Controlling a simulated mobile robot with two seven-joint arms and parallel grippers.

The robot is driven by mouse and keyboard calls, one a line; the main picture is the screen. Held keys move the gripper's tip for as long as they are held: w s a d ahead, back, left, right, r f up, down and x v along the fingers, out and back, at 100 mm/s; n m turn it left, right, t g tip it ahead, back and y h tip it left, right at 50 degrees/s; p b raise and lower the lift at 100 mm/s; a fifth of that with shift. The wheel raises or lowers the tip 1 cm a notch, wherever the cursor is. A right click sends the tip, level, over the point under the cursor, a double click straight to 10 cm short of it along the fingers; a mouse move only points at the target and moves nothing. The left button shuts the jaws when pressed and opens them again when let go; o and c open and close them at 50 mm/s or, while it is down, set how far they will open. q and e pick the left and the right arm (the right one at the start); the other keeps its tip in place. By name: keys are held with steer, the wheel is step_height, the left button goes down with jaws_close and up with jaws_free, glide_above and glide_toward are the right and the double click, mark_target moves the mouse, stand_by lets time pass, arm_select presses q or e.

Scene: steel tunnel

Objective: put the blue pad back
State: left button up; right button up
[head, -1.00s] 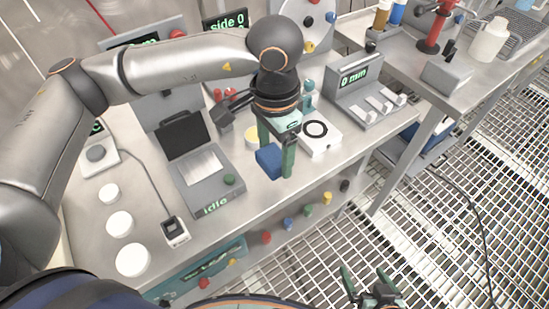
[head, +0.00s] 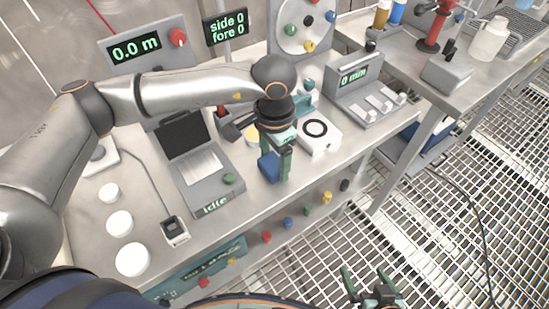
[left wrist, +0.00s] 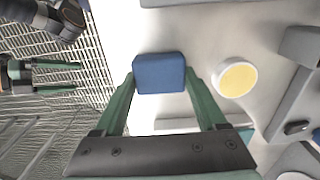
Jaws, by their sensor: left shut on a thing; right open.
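The blue pad (head: 268,167) is a small blue block. My left gripper (head: 278,170) is shut on it, near the front edge of the steel bench. In the left wrist view the blue pad (left wrist: 159,73) sits between the tips of the two green fingers of my left gripper (left wrist: 160,80). I cannot tell whether the pad touches the bench top. My right gripper (head: 371,285) is open and empty, low over the grating floor. It also shows at the left of the left wrist view (left wrist: 62,76).
A round yellow-topped disc (left wrist: 237,77) lies close beside the pad. A white box with a black ring (head: 316,133) stands to its right, and a grey device marked "idle" (head: 200,170) to its left. White round discs (head: 120,222) lie at the bench's left.

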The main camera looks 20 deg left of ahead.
mark_target(274, 162)
arm_select(q)
steer(key=o, duration=1.1)
steer(key=shift+o, duration=0.2)
step_height(274, 162, up, 12)
steer(key=shift+r+p, duration=0.15)
steer(key=shift+p, duration=0.2)
